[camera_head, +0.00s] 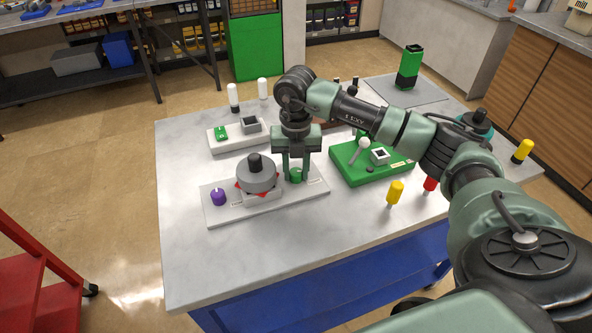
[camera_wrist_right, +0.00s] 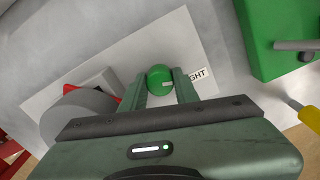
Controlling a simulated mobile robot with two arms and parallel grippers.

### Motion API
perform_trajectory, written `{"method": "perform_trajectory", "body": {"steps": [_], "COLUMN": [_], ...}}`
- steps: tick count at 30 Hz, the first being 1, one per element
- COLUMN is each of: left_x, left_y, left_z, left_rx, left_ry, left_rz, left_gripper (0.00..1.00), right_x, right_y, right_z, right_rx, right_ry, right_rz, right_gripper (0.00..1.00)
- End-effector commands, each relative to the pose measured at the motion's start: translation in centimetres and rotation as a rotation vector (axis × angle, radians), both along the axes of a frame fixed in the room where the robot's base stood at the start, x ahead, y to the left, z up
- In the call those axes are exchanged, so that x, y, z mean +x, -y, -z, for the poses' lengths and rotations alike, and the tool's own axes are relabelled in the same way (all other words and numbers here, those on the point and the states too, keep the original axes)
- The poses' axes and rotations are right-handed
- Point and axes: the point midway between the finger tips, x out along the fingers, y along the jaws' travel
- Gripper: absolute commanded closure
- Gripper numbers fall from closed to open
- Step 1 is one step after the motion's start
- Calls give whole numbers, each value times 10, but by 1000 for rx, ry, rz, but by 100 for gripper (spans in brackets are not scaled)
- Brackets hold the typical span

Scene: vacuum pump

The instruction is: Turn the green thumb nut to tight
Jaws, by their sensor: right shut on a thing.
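The green thumb nut (camera_head: 295,175) stands on the right part of a pale base plate (camera_head: 222,213), beside the grey pump body (camera_head: 257,177) with its black top and red parts. My right gripper (camera_head: 296,177) points down from above, and its two fingers are shut on the nut. In the right wrist view the green nut (camera_wrist_right: 159,78) sits between the fingertips of my right gripper (camera_wrist_right: 160,82). A label (camera_wrist_right: 198,77) ending in "GHT" lies on the plate just right of the nut. My left gripper is not in view.
A purple knob (camera_head: 219,197) stands on the plate's left end. A green box (camera_head: 372,160) with a white-knobbed lever is to the right, near yellow (camera_head: 395,192) and red (camera_head: 430,184) handles. A white unit (camera_head: 237,134) stands behind. The table's front left is clear.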

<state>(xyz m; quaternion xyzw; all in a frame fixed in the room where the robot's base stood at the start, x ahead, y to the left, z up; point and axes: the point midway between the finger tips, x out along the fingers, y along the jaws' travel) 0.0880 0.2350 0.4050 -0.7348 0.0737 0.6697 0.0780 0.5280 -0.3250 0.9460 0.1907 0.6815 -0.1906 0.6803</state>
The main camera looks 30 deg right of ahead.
Motion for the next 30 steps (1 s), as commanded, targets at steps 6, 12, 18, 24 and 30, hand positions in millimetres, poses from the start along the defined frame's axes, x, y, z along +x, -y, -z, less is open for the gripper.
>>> {"method": "perform_trajectory", "body": {"steps": [6, 12, 18, 24, 30], "left_x": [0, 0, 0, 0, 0], "left_y": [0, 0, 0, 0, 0], "left_z": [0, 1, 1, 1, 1], "left_rx": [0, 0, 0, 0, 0], "left_ry": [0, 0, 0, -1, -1], "left_rz": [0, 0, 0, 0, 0], "left_gripper": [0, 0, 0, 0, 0], "right_x": [2, 2, 2, 2, 2], "right_y": [1, 1, 1, 1, 2], "right_z": [-3, -3, -3, -3, -3], "right_rx": [-1, -1, -1, -1, -1], "right_ry": [7, 8, 9, 9, 10], "right_rz": [126, 191, 215, 217, 217], "right_gripper": [100, 100, 100, 100, 59]}}
